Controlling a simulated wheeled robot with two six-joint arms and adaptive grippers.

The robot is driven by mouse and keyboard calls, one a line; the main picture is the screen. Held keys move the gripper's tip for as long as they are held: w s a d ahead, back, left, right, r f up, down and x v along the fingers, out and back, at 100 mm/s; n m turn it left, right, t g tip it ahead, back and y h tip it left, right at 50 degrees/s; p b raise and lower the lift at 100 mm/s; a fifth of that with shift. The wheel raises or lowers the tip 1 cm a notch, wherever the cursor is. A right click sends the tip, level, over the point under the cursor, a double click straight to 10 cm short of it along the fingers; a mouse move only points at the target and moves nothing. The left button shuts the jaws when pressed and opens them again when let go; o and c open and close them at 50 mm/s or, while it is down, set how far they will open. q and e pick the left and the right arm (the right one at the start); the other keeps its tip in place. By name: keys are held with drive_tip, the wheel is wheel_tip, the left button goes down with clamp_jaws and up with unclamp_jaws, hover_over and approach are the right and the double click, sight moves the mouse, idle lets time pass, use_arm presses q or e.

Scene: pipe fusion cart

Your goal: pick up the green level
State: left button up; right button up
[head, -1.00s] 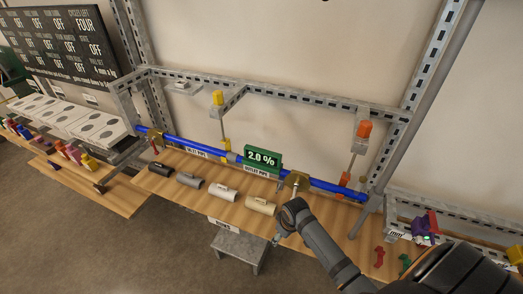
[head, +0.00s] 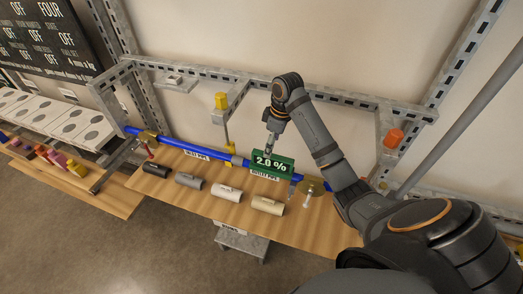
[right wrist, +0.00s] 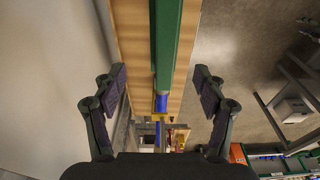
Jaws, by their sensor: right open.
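The green level (head: 272,166) reads "2.0 %" and sits on the blue pipe (head: 205,146) in the head view. My right gripper (head: 270,146) is just above and behind its upper left part, pointing down. In the right wrist view the level (right wrist: 167,45) is a long green bar seen from above. My open right gripper (right wrist: 158,85) has one finger on each side of its line, with clear gaps. The fingers touch nothing that I can see. My left gripper is not in view.
Several short pipe pieces, such as the white one (head: 227,193), lie on the wooden table (head: 290,225) in front. A brass-coloured disc (head: 314,186) is right of the level.

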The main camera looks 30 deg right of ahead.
sight(271, 163)
drive_tip(key=shift+w, duration=0.4)
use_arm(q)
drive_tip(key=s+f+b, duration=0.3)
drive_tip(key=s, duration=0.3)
use_arm(e)
drive_tip(key=s+f, duration=0.2)
drive_tip(key=f, duration=0.1)
drive_tip(key=shift+a, duration=0.2)
drive_tip(key=shift+w+f, duration=0.5)
drive_tip(key=shift+f, duration=0.4)
drive_tip(key=f+p, duration=0.3)
drive_tip(key=shift+s, duration=0.25)
wheel_tip(271, 163, down, 2)
drive_tip(key=shift+f, duration=0.1)
drive_tip(key=shift+w+a, duration=0.1)
drive_tip(key=shift+w, duration=0.05)
drive_tip(key=c, duration=1.1)
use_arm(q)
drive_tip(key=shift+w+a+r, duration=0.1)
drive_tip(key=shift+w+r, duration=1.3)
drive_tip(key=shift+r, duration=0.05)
use_arm(e)
drive_tip(key=c, duration=0.4)
